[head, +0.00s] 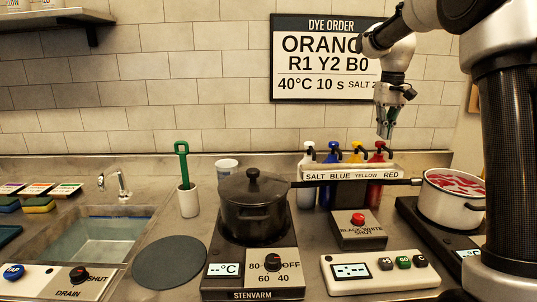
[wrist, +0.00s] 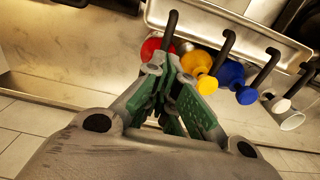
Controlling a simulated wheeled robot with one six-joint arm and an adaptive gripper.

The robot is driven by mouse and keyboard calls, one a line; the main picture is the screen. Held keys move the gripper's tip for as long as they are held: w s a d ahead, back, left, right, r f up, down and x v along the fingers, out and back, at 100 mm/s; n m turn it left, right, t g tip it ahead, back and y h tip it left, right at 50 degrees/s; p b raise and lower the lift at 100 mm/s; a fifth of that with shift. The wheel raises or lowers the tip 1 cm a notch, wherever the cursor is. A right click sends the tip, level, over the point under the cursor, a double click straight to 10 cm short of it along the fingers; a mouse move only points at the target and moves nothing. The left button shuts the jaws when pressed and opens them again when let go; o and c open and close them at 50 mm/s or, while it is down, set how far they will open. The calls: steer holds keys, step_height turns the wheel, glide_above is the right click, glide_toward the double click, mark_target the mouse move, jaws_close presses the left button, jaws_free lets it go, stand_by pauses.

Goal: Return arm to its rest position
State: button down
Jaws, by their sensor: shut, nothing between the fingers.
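My gripper (head: 385,132) hangs from my arm at the upper right of the head view, fingers pointing down. It is above the red pump bottle (head: 376,176) at the right end of the labelled bottle rack (head: 340,174). In the wrist view my gripper (wrist: 176,122) has its green-padded fingers closed together with nothing between them. Beyond them the red bottle top (wrist: 152,50), the yellow top (wrist: 196,63) and the blue top (wrist: 231,75) show in a row.
A lidded black pot (head: 252,205) stands on the left hotplate. A white pot (head: 450,200) with red contents stands at right, its long handle reaching left past the rack. A sink (head: 95,235) is at left. The tiled wall and dye order sign (head: 325,58) are behind.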

steer(key=s+f+t, duration=0.2)
steer(key=s, duration=1.5)
steer(key=s+a+f+t, duration=0.1)
steer(key=s+f+t, duration=0.1)
steer(key=s, duration=1.5)
steer(key=shift+a, duration=0.25)
